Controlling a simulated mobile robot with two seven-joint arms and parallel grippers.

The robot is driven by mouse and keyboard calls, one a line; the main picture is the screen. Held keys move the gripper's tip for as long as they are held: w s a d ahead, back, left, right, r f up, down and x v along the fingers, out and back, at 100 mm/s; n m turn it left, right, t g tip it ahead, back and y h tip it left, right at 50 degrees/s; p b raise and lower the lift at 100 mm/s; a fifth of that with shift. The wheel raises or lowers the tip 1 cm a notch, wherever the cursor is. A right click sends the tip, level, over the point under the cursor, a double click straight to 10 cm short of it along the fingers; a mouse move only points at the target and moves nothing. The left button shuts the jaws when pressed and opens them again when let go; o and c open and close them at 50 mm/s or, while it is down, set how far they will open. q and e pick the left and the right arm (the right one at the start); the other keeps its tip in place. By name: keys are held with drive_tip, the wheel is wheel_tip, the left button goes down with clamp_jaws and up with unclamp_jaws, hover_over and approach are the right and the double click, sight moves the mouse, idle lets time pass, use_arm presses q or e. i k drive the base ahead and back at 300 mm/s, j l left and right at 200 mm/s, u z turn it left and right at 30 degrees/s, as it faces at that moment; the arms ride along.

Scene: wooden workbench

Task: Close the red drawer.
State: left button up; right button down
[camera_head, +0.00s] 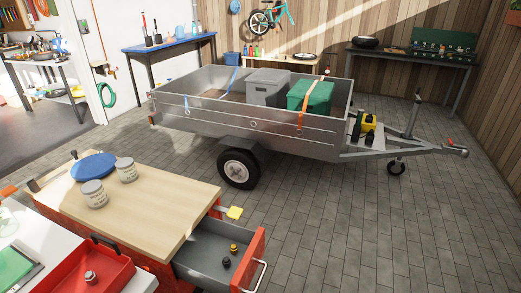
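The red drawer (252,258) is pulled out from the right side of a wooden-topped red cabinet (150,218). Its grey inside shows, and its red front with a pale bar handle (262,276) stands well away from the cabinet. A small yellow-and-dark item (234,248) and a small black item (226,263) lie in the drawer. The drawer's near lower part is cut by the picture's bottom edge. Neither of my grippers shows in the head view.
Two lidded jars (127,171) and a blue disc (93,166) are on the wooden top. A red tray (90,277) is at the lower left. A grey trailer (240,130) stands behind. Paved floor right of the drawer is clear.

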sight(198, 262)
drive_tip(key=l+u, duration=0.1)
drive_tip(key=u, duration=0.2)
drive_tip(key=l+u, duration=0.7)
drive_tip(key=l, duration=0.3)
drive_tip(key=l+u, duration=0.1)
drive_tip(key=l, duration=0.35)
drive_tip(key=k+l+u, duration=0.1)
drive_tip(key=l, duration=0.3)
drive_tip(key=k+l, duration=0.1)
drive_tip(key=l, duration=1)
drive_tip(key=k+l, duration=0.15)
drive_tip(key=l, duration=0.35)
drive_tip(key=k+l+u, duration=0.1)
drive_tip(key=l, duration=0.45)
